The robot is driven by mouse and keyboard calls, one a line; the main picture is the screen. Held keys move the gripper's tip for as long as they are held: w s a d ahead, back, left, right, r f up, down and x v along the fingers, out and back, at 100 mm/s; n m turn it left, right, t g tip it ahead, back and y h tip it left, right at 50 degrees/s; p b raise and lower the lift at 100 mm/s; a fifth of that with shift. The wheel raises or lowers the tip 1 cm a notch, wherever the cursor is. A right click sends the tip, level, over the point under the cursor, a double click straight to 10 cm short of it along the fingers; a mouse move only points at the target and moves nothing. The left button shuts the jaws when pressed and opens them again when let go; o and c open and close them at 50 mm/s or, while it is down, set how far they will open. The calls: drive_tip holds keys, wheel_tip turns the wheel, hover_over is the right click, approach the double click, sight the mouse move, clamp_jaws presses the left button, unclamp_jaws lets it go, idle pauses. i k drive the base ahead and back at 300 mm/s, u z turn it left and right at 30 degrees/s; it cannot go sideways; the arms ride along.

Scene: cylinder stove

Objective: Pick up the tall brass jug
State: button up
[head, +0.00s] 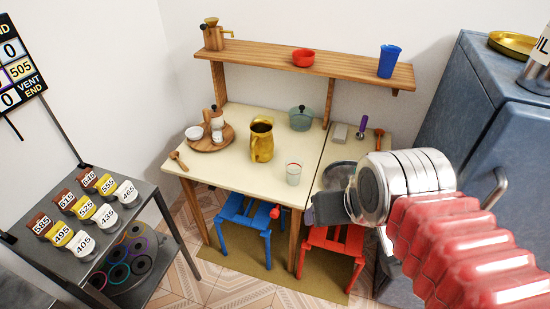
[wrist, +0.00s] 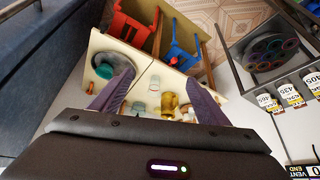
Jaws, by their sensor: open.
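The tall brass jug (head: 262,140) stands upright near the middle of the cream table (head: 225,161) in the head view. In the wrist view the jug (wrist: 169,103) shows between the two fingers, nearer the right one, and well beyond them. My gripper (head: 326,208) is in front of the table's right part in the head view, to the right of the jug and apart from it. In the wrist view my gripper (wrist: 155,100) has its fingers spread with nothing held between them.
A glass (head: 294,173) stands right of the jug, and a teal pot (head: 301,118) behind it. A round wooden tray (head: 227,141) with white cups is on the left. A wooden shelf (head: 300,59) runs above the table. A blue fridge (head: 490,130) stands at right.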

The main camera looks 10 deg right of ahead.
sight(262, 143)
drive_tip(key=u, duration=1.6)
drive_tip(key=i, duration=0.95)
drive_tip(key=u, duration=0.75)
